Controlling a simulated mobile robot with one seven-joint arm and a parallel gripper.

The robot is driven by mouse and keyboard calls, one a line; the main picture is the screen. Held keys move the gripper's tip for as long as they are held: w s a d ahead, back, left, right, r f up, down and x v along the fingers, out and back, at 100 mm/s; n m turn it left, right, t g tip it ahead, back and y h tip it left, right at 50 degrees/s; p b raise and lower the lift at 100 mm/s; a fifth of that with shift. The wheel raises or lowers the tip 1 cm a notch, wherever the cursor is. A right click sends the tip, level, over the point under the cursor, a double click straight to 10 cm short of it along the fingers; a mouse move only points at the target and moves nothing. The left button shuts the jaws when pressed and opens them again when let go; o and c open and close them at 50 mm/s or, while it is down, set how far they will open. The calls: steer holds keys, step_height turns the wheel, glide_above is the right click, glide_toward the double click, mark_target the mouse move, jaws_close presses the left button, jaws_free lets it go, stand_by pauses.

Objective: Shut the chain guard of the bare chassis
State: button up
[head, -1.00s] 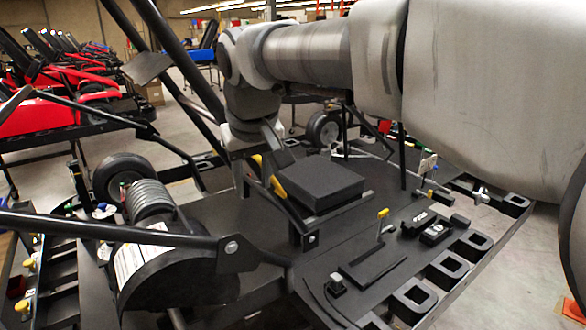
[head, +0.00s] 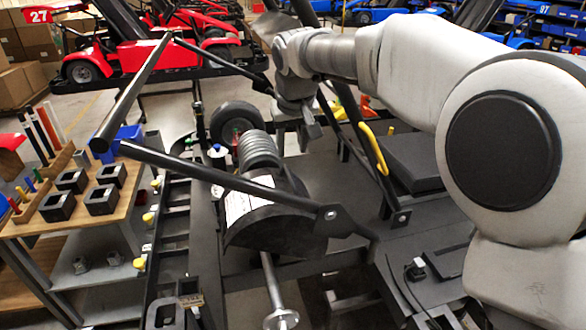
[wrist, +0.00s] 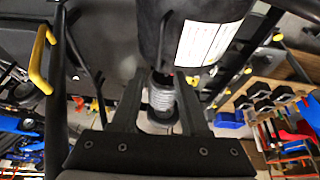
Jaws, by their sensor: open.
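A bare black chassis (head: 300,170) fills the middle of the head view. On it sits a black rounded cover (head: 275,235) with a white label, perhaps the chain guard; I cannot tell whether it is open. It also shows at the top of the wrist view (wrist: 205,30). A ribbed grey cylinder (head: 260,150) lies behind it. My gripper (head: 303,128) hangs empty above the chassis, beyond and right of the cylinder. Its two dark fingers (wrist: 158,100) are apart in the wrist view, with the cylinder seen between them.
Black bars cross the chassis; a yellow handle (head: 373,148) sits on one, near a black pad (head: 415,160). A long bar (head: 215,178) runs left from the cover. A wooden-topped bench (head: 75,205) with black blocks stands at left. Red karts (head: 120,55) stand behind.

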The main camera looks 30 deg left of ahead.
mark_target(290, 176)
steer(key=p+x, duration=0.1)
steer(key=x, duration=0.9)
steer(key=shift+f, duration=0.2)
jaws_close()
stand_by(1.0)
